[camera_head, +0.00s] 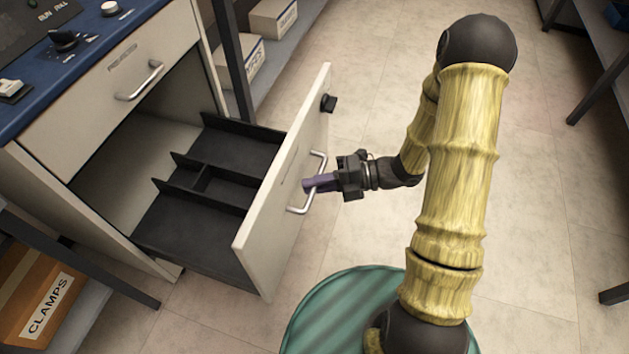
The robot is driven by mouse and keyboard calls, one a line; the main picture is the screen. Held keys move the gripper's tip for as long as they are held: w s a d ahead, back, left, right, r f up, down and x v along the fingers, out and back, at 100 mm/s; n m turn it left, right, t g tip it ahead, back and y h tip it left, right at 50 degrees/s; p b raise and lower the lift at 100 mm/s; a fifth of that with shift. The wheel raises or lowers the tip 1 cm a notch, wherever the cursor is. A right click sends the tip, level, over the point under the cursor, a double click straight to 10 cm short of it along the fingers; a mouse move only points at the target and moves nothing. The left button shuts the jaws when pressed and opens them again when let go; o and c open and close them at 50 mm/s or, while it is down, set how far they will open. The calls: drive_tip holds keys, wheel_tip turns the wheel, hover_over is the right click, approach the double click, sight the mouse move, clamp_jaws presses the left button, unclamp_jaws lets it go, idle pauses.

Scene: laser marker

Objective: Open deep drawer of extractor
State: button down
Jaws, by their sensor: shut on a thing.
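The deep drawer (285,195) of the extractor is pulled well out of the cabinet, and its black divided insert (200,208) shows inside. Its front panel stands away from the cabinet and carries a metal bar handle (322,160).
A blue control panel (60,60) with knobs tops the cabinet. A box labelled CLAMPS (35,300) sits on a shelf at lower left. More boxes (240,60) stand on a shelf behind the drawer. Tiled floor (530,200) is clear at right.

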drive_tip(key=c, duration=1.5)
unclamp_jaws()
drive_tip(key=shift+o, duration=0.2)
drive_tip(key=d+r+p, duration=0.1)
drive_tip(key=d+p, duration=0.2)
drive_tip(key=d, duration=0.5)
drive_tip(key=w+d+r+p, duration=0.1)
drive_tip(key=d+r+p, duration=0.1)
drive_tip(key=d, duration=0.7)
drive_tip(key=shift+p, duration=0.55)
